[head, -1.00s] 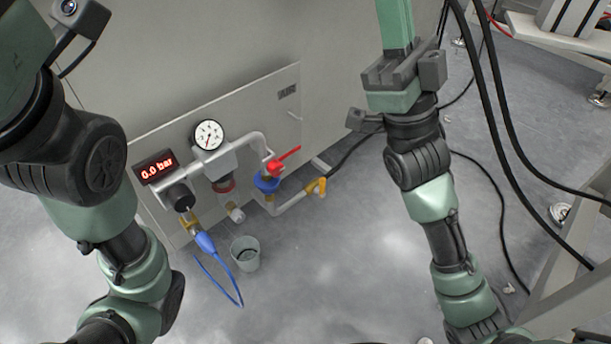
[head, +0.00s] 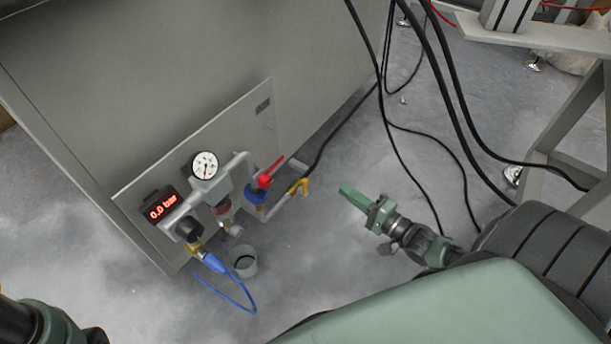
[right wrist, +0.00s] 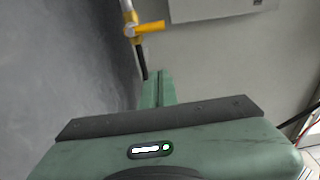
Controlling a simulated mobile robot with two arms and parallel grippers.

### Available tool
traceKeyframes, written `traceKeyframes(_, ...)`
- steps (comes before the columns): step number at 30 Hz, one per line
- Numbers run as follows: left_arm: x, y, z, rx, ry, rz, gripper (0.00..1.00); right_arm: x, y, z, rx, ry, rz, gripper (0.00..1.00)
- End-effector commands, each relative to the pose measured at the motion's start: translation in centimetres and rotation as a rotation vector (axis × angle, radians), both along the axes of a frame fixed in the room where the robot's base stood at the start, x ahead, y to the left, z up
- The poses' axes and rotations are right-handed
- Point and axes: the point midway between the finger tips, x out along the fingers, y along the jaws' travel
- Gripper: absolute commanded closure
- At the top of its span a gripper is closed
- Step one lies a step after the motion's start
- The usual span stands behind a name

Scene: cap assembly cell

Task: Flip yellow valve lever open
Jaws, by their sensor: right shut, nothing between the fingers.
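The yellow valve lever (head: 303,185) is at the right end of the grey pipework on the panel in the head view. In the right wrist view the yellow lever (right wrist: 149,27) sticks out to the right from its yellow valve body, with a black hose below it. My right gripper (head: 346,190) is shut and empty, to the right of the lever and apart from it, its fingers pointing toward the panel. Its green fingers (right wrist: 158,88) point up at the valve in the right wrist view. My left gripper is out of view; only part of that arm shows at the lower left.
A grey cup (head: 243,262) stands on the floor below. Black cables hang at the right.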

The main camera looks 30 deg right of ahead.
Motion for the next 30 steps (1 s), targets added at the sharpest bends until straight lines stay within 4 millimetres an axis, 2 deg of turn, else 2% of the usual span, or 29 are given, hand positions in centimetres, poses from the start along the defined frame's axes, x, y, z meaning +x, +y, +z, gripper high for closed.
traceKeyframes(7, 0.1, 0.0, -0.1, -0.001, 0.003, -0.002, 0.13, 0.3, 0.2, 0.0, 0.0, -0.004, 0.001, 1.0)
traceKeyframes(11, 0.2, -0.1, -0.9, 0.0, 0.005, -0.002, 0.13, 1.3, 0.4, -0.1, 0.0, -0.008, 0.001, 1.0)
traceKeyframes(25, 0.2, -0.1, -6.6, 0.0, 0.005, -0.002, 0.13, 10.0, 2.7, -0.4, -0.001, -0.009, 0.001, 1.0)
traceKeyframes(30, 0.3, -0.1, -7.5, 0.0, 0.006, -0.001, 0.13, 8.5, 4.6, -0.3, 0.002, -0.004, 0.001, 1.0)
